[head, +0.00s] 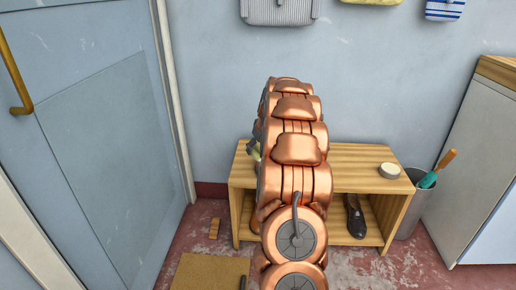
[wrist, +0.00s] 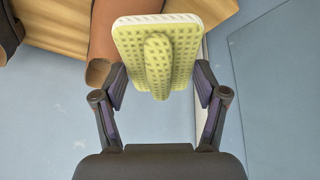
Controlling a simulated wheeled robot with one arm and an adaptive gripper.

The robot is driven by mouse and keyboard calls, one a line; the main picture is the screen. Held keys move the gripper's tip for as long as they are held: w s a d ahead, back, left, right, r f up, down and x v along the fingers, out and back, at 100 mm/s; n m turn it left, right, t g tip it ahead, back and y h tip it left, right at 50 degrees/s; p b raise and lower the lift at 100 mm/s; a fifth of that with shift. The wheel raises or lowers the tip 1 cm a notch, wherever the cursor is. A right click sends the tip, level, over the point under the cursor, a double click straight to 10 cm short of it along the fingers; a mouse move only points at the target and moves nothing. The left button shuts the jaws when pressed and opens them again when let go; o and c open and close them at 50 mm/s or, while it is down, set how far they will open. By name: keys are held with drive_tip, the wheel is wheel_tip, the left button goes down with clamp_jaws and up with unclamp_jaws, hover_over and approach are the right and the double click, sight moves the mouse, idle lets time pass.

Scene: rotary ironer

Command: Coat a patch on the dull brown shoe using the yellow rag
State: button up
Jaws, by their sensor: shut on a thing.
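My gripper (wrist: 160,82) is shut on the yellow rag (wrist: 184,60), a waffle-textured yellow pad with a pale edge and a raised ridge, gripped between the two fingers. A smooth brown form with a tan end (wrist: 104,48), apparently the brown shoe, shows behind and left of the rag against the wooden bench. The rag hides part of it, and I cannot tell whether they touch. In the head view my arm covers the bench's left part; a bit of the yellow rag (head: 254,152) shows at its left side. The brown shoe is not clearly visible there.
The wooden bench (head: 350,156) stands against the blue wall. A round pale tin (head: 390,171) sits on its right end. A black shoe (head: 355,218) lies on the shelf below. A grey bin (head: 409,216) stands right, a door (head: 110,130) left, and a mat (head: 210,272) lies in front.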

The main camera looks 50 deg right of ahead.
drive_tip(key=shift+w+d+f+b, duration=0.1)
drive_tip(key=shift+f+b, duration=0.45)
drive_tip(key=shift+f, duration=0.85)
drive_tip(key=shift+w+d+f+b, duration=0.1)
drive_tip(key=shift+f+b, duration=0.4)
drive_tip(key=shift+f, duration=0.85)
drive_tip(key=shift+f, duration=0.9)
drive_tip(key=shift+d, duration=0.1)
drive_tip(key=shift+s+d+r, duration=0.1)
drive_tip(key=shift+s+d, duration=0.95)
drive_tip(key=shift+s, duration=0.25)
drive_tip(key=shift+s+d+r, duration=0.1)
drive_tip(key=shift+s+d, duration=0.9)
drive_tip(key=shift+s, duration=0.25)
drive_tip(key=shift+r, duration=0.1)
drive_tip(key=shift+w+a, duration=0.5)
drive_tip(key=shift+w, duration=0.1)
drive_tip(key=shift+w+a+p, duration=0.55)
drive_tip(key=shift+w+a, duration=0.25)
drive_tip(key=shift+w, duration=0.2)
drive_tip(key=shift+w+a+p, duration=0.55)
drive_tip(key=shift+w+a, duration=0.25)
drive_tip(key=shift+w, duration=0.2)
